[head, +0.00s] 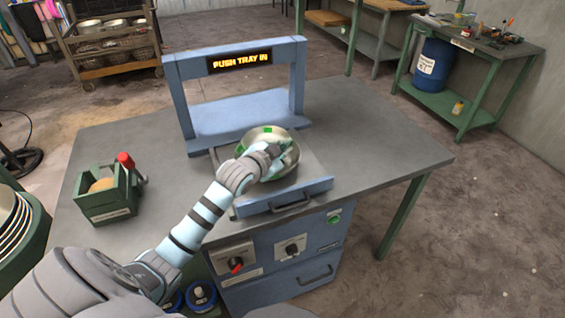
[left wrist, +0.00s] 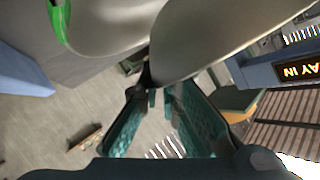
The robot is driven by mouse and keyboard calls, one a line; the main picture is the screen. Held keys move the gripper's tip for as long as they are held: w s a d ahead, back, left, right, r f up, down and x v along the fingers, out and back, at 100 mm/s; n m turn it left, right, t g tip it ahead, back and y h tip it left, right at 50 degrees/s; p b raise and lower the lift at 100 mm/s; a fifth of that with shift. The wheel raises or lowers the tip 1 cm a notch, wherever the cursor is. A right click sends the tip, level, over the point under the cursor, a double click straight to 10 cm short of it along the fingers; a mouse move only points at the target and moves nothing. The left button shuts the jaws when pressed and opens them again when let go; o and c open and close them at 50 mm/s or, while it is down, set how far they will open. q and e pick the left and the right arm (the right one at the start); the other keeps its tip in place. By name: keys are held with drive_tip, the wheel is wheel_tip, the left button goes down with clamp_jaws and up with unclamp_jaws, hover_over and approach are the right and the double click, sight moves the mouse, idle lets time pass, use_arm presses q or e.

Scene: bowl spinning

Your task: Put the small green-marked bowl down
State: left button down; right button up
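The small green-marked bowl (head: 266,133) is metallic, with green marks at its rim. It appears tilted over the pulled-out tray (head: 310,163) of the blue machine; whether it touches the tray is hidden. My left gripper (head: 275,150) reaches in from the lower left across the bowl. In the left wrist view, the teal fingers (left wrist: 152,98) come together at the edge of the bowl (left wrist: 210,38), and a green mark shows at the upper left. The left gripper looks shut on the bowl's rim. My right gripper is not in view.
The blue frame (head: 177,100) with a lit "PUSH TRAY IN" sign (head: 240,61) stands behind the tray. The tray's front panel (head: 284,198) has a handle. A green box (head: 105,203) with a red-knobbed part stands at left. The table's right side is clear.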

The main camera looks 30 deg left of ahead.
use_arm(q)
wheel_tip(320, 180, down, 4)
drive_tip(key=shift+s+r+b, duration=0.1)
drive_tip(key=shift+b, duration=0.3)
drive_tip(key=c, duration=2.1)
unclamp_jaws()
drive_tip(key=shift+r, duration=0.1)
drive_tip(key=shift+s+r, duration=0.1)
drive_tip(key=shift+s, duration=0.05)
drive_tip(key=p+v, duration=0.3)
drive_tip(key=v, duration=0.8)
drive_tip(key=shift+s+r, duration=0.15)
drive_tip(key=shift+s, duration=0.1)
